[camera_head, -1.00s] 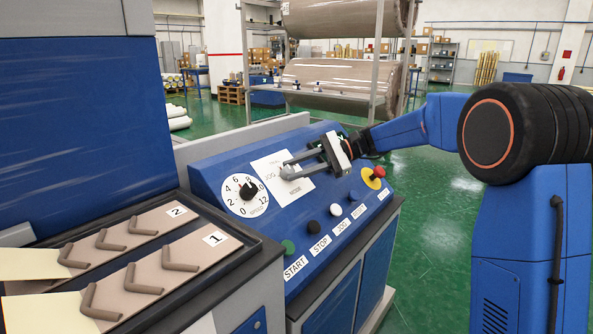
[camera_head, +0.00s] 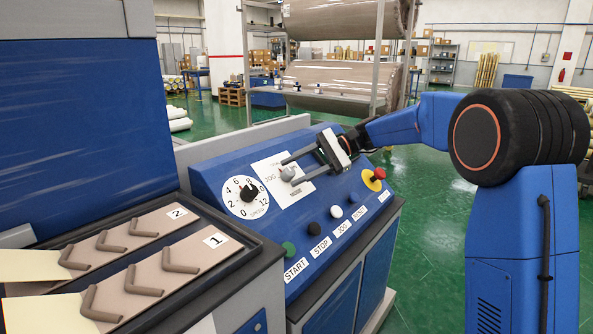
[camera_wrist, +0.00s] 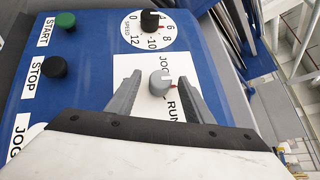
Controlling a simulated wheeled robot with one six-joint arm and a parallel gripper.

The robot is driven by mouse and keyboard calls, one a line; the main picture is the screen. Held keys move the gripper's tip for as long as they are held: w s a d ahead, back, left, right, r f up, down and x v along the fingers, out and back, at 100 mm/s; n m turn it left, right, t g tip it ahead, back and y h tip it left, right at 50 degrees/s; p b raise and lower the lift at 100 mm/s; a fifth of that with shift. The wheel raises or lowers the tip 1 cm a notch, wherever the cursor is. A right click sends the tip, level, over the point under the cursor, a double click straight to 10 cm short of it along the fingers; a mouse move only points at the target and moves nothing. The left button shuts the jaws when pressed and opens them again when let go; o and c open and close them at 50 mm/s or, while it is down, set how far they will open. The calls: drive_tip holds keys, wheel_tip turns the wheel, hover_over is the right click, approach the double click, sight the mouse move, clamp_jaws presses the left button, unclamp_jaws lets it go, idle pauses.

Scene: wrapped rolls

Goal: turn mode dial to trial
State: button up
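The mode dial is a small grey knob (camera_head: 288,174) on a white label plate (camera_head: 270,167) on the sloped blue control panel. In the wrist view the knob (camera_wrist: 160,83) has a red mark on its right side, towards the RUN lettering. JOG is printed on the plate's other side; I cannot make out a full TRIAL label. My gripper (camera_head: 287,172) reaches in from the right, with its two fingers apart. In the wrist view my gripper (camera_wrist: 160,78) has one finger on each side of the knob, with gaps between; it holds nothing.
A white speed dial (camera_head: 246,196) with a black knob sits left of the plate. Green START (camera_head: 289,248), black STOP (camera_head: 314,228) and other buttons line the panel's lower edge. A red emergency knob (camera_head: 378,174) is at the right. A tray (camera_head: 262,262) of brown handles is at left.

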drive_tip(key=v, duration=1.7)
drive_tip(key=shift+d, duration=0.25)
drive_tip(key=shift+s, duration=0.1)
drive_tip(key=s+d+f+n+t+h, duration=0.1)
drive_tip(key=s+d+f+t+h, duration=0.15)
drive_tip(key=s, duration=0.85)
drive_tip(key=s+d+f+n+t+h, duration=0.1)
drive_tip(key=s+f+t+h, duration=0.2)
drive_tip(key=s, duration=0.9)
drive_tip(key=s+d+f+n+t+h, duration=0.1)
drive_tip(key=s+d+f+h, duration=0.1)
drive_tip(key=s+d+f, duration=0.2)
drive_tip(key=s+d+f+n+t+h, duration=0.1)
drive_tip(key=s+d+f+n+h, duration=0.1)
drive_tip(key=s+f, duration=0.4)
drive_tip(key=s+d+f+n+t+h, duration=0.1)
drive_tip(key=s+d+f+h, duration=0.2)
drive_tip(key=s, duration=0.8)
wheel_tip(320, 180, down, 3)
drive_tip(key=d, duration=0.3)
drive_tip(key=shift+s, duration=0.4)
